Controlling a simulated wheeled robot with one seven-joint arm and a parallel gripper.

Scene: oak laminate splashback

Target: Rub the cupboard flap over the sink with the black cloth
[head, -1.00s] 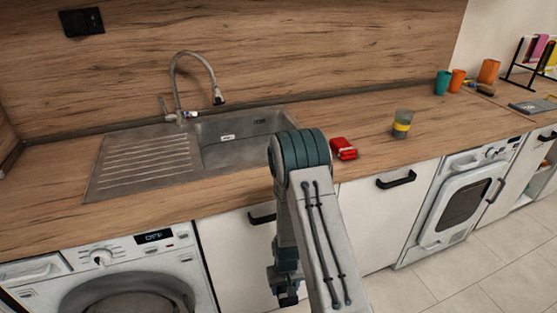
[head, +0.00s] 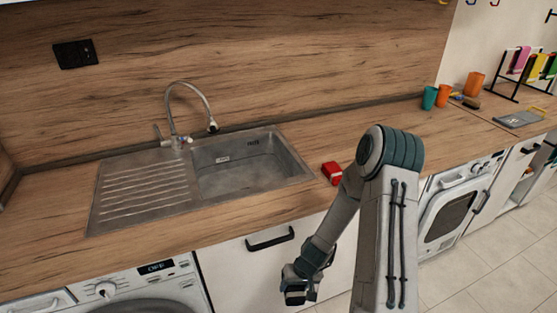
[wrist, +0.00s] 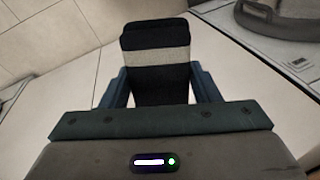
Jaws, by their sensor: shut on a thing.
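My gripper (head: 298,288) hangs low in front of the white cabinet fronts, below the counter edge. In the wrist view my gripper (wrist: 158,88) is shut on the black cloth (wrist: 155,40), which has a pale grey band across it. The cloth is between the two blue fingers. In the head view the cloth cannot be made out clearly. The steel sink (head: 250,172) is in the counter, up and left of my gripper. The cupboard flap over the sink is not in view; only the wooden splashback shows above the sink.
A curved tap (head: 190,110) rises behind the sink. A red object (head: 332,173) lies right of the basin. Orange and teal cups (head: 430,97) stand at the back right, near a rack (head: 520,70). A washing machine (head: 150,285) is below left. The drainboard (head: 145,190) is clear.

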